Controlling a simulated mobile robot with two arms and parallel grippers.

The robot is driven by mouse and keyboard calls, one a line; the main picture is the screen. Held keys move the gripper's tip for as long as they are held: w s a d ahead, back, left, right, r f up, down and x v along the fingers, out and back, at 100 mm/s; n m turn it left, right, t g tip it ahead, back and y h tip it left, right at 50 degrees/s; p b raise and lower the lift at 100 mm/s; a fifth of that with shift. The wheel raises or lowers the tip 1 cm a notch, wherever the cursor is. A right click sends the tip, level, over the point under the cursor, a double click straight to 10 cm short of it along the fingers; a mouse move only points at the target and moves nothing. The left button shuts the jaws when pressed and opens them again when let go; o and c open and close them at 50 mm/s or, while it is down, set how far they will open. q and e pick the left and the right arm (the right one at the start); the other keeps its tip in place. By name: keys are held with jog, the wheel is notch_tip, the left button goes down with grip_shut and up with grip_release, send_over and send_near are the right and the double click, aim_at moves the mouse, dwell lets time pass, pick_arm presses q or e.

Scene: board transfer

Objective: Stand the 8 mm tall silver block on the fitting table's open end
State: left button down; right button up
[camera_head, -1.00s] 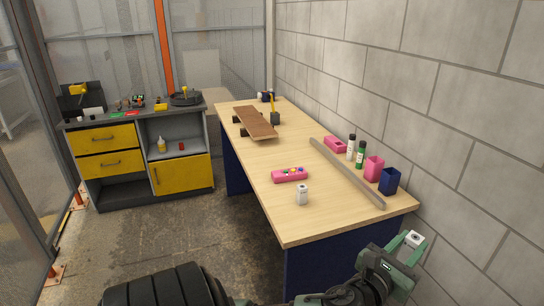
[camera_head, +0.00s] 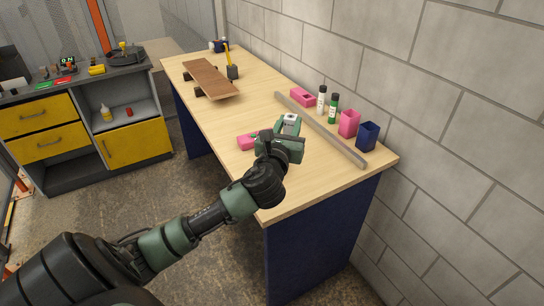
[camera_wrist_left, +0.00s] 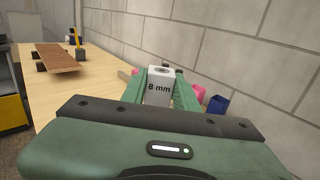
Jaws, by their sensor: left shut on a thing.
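My left gripper (camera_head: 289,124) is shut on the silver block (camera_head: 291,117), held over the fitting table (camera_head: 287,200). In the left wrist view the block (camera_wrist_left: 159,86) sits upright between the two green fingers (camera_wrist_left: 158,92), its face marked "8 mm". The gap between block and tabletop cannot be judged. A brown board (camera_head: 211,78) lies raised on dark supports at the table's far end. My right gripper is not in view.
A pink holder (camera_head: 246,142) is partly hidden behind my left gripper. A long grey bar (camera_head: 325,132) lies along the wall side. Beyond it are a pink box (camera_head: 302,97), bottles (camera_head: 333,109), a pink cup (camera_head: 349,123) and a blue cup (camera_head: 367,136). A yellow-handled tool (camera_head: 231,66) stands near the board.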

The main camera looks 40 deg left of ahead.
pick_arm(q)
notch_tip(320, 180, down, 18)
jog(key=b, duration=0.3)
jog(key=shift+d+r, duration=0.15)
jog(key=shift+r, duration=0.05)
jog(key=shift+f, duration=0.15)
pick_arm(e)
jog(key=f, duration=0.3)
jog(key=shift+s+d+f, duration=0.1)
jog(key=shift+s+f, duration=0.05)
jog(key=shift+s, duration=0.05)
pick_arm(q)
jog(key=shift+f, duration=0.15)
jog(key=c, duration=1.1)
grip_release()
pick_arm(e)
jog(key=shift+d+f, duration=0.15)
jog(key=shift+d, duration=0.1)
